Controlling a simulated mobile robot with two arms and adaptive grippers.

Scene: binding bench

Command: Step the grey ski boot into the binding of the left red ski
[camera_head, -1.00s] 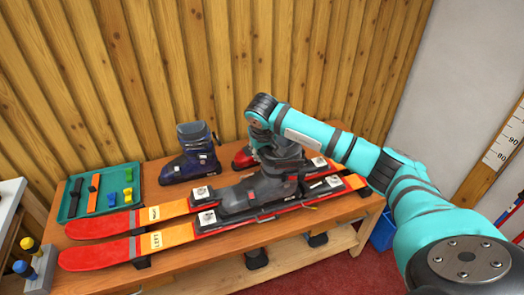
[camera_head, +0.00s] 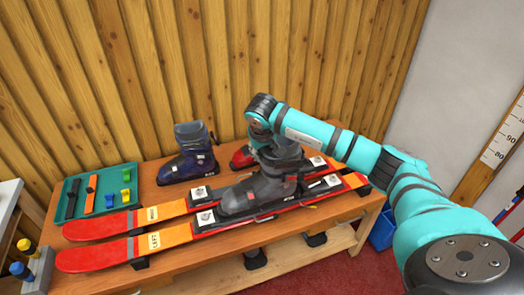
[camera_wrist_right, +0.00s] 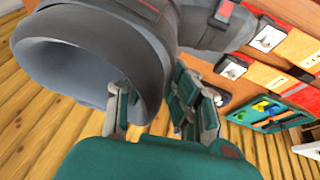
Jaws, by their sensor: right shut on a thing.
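The grey ski boot (camera_head: 255,192) stands on the left red ski (camera_head: 95,258), the nearer one, marked LEFT. Its toe is close behind the white toe piece (camera_head: 205,218) and its heel is near the rear binding piece (camera_head: 323,183). I cannot tell whether the sole is fully down or the heel is latched. My right gripper (camera_head: 262,140) is shut on the boot's cuff from the far side, partly hidden in the head view. In the right wrist view, the fingers (camera_wrist_right: 158,105) straddle the rim of the grey cuff (camera_wrist_right: 85,65). My left gripper is not in view.
The other red ski (camera_head: 100,226) lies parallel behind. A dark blue boot (camera_head: 190,165) and a red boot (camera_head: 243,157) stand at the back of the wooden bench (camera_head: 215,262). A green tray (camera_head: 133,199) with straps is at the left. A blue bin (camera_head: 383,230) stands at the right.

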